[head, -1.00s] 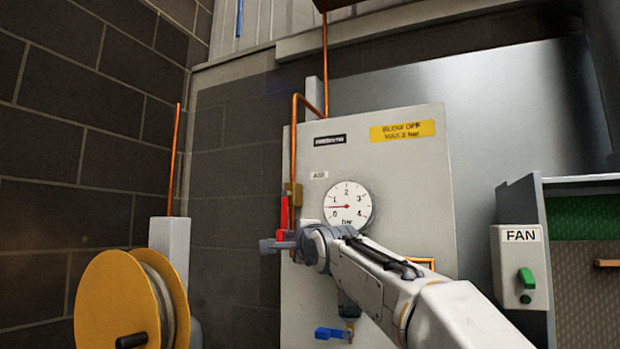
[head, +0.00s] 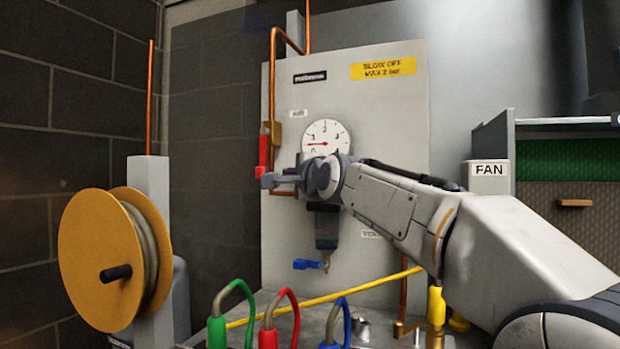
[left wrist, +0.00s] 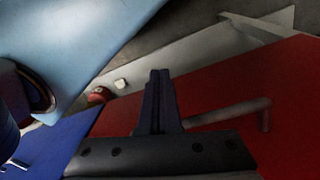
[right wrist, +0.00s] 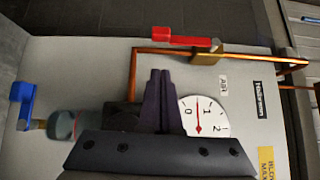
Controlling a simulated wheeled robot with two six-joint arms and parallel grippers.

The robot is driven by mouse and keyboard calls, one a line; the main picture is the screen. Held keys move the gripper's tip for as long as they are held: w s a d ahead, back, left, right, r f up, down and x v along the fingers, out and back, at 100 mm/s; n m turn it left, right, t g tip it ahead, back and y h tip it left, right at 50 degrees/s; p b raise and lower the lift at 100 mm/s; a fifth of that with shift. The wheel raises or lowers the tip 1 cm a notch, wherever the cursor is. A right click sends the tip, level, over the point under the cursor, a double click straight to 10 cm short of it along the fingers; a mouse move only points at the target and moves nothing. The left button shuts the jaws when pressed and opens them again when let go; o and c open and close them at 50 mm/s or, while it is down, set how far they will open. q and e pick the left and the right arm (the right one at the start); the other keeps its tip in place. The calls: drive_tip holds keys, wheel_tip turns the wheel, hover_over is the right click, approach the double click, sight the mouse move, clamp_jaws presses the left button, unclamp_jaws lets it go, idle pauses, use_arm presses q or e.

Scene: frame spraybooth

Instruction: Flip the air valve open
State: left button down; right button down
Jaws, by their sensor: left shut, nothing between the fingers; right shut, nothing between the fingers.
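The air valve has a red lever (head: 263,150) on a brass body (head: 272,131), on a copper pipe by the AIR label. The lever hangs down along the pipe. In the right wrist view, the red lever (right wrist: 180,40) and brass body (right wrist: 207,55) lie beyond the fingertips. My right gripper (head: 268,181) is shut and empty, just below the lever's lower end in the head view; whether they touch I cannot tell. My left gripper (left wrist: 160,75) is shut and empty over red and blue surfaces, and is outside the head view.
A pressure gauge (head: 326,137) sits right of the valve. A blue lever (head: 307,264) is under a dark filter bowl (head: 326,230). A yellow reel (head: 100,258) stands left. Green, red and blue hose ends (head: 217,331) rise in front. A FAN box (head: 489,177) is at right.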

drive_tip(key=v, duration=0.6)
drive_tip(key=shift+s+d+b, duration=0.3)
drive_tip(key=shift+b, duration=0.1)
drive_tip(key=shift+r, duration=0.2)
